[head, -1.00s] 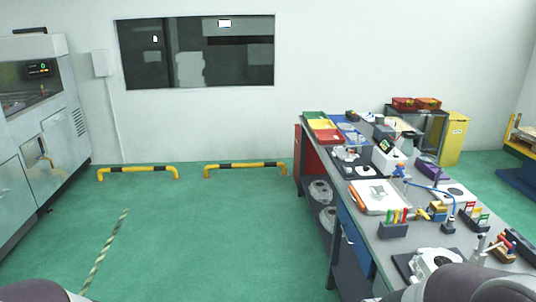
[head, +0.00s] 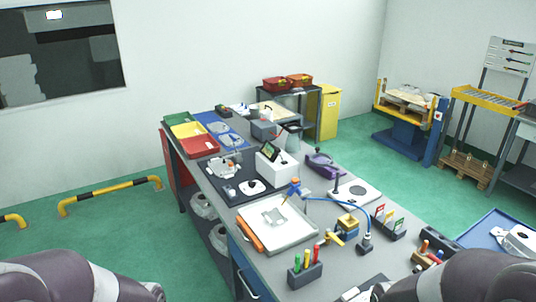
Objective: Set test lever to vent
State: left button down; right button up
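A long grey workbench (head: 273,262) runs from the near right to the back. On it stands a white test unit (head: 277,166) with a small tilted display (head: 270,151). A blue hose (head: 335,199) runs from near a blue-handled piece (head: 295,187) to a dark fitting with a blue top (head: 366,241). A brass-yellow block with a handle-like part (head: 346,227) sits beside the hose. I cannot tell which part is the test lever or what its setting is. Neither of my grippers shows; only my arm links show along the bottom edge.
A white tray (head: 270,240) lies on the bench, with a holder of coloured handles (head: 304,274) in front. Green, yellow and red bins (head: 200,146) stand at the far end. Yellow floor barriers (head: 110,194) stand at the left.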

aim_at(277, 149)
jog(key=i+j, duration=1)
jog(key=j, duration=0.2)
jog(key=i+j, duration=0.5)
jog(key=j, duration=0.15)
jog(key=i+l, duration=0.4)
